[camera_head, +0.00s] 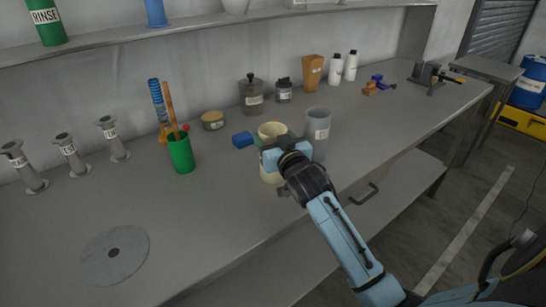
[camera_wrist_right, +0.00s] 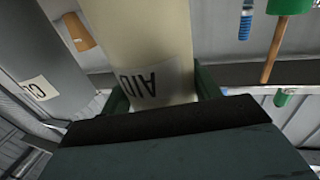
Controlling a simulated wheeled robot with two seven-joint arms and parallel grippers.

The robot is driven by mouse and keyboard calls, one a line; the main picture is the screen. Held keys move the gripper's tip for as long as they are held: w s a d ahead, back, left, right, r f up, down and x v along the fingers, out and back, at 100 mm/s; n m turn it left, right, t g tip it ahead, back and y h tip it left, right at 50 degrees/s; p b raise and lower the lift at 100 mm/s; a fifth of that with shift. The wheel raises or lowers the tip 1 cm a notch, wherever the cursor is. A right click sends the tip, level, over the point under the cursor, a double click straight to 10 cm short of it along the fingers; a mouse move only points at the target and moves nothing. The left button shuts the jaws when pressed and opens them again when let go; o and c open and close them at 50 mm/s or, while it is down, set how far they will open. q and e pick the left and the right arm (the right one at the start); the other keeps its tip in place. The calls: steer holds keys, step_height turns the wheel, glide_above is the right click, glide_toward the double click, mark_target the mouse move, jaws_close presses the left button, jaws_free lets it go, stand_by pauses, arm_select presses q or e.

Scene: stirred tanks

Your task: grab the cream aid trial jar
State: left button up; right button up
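The cream aid trial jar (camera_head: 270,175) stands upright near the front of the grey bench, partly hidden behind my right gripper (camera_head: 274,142). In the right wrist view the cream jar (camera_wrist_right: 140,35) fills the space between the two dark green fingers, its AID label facing the palm. The fingers lie on either side of the jar, close to its walls. I cannot tell whether they press on it or leave a small gap. My left gripper is not in view.
A grey labelled cylinder (camera_head: 317,130) stands close to the jar's right. Glass jars (camera_head: 251,95) stand behind. The bench's front left is clear around a grey disc (camera_head: 114,256).

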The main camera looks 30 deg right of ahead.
steer(key=c, duration=0.6)
steer(key=shift+o, duration=0.2)
